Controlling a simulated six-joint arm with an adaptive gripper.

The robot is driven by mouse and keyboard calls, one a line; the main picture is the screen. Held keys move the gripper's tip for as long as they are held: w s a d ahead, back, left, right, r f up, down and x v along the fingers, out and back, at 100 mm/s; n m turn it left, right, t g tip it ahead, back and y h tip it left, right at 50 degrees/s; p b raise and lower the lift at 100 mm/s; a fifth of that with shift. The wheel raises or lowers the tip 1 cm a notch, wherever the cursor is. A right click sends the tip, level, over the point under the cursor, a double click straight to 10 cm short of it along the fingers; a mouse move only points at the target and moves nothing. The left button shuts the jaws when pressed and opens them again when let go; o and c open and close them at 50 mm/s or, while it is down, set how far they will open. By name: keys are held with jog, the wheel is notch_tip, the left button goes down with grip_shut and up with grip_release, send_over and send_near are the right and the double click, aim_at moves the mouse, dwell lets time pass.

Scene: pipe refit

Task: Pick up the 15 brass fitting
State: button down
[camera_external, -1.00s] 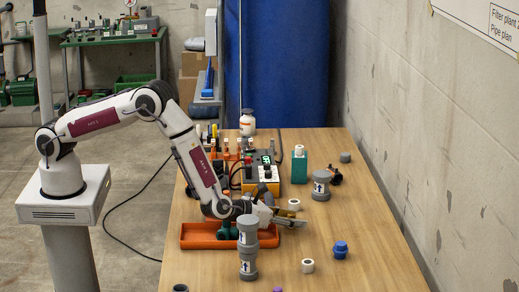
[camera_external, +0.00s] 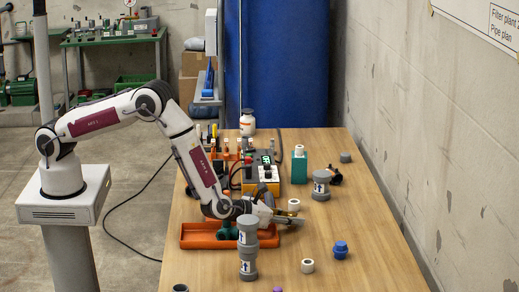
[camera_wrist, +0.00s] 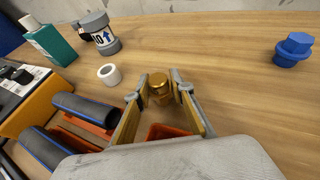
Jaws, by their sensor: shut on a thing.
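The brass fitting (camera_wrist: 160,86) is a small gold-coloured piece between the two fingertips of my gripper (camera_wrist: 160,92) in the wrist view. The fingers are shut on it, one on each side. In the external view my gripper (camera_external: 290,220) reaches to the right past the orange-red tray (camera_external: 190,240), low over the table. The fitting cannot be made out there. Its number cannot be read, and whether it touches the table is unclear.
A grey pipe piece (camera_external: 248,240) stands in front of the tray. A blue fitting (camera_external: 341,250) and a white ring (camera_external: 307,266) lie to the right. Behind are another white ring (camera_external: 294,205), a grey fitting with an arrow (camera_external: 321,187) and a teal bottle (camera_external: 299,168). The right front table is mostly clear.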

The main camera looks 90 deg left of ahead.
aim_at(292, 213)
jog(key=shift+r, duration=0.1)
jog(key=shift+r, duration=4.9)
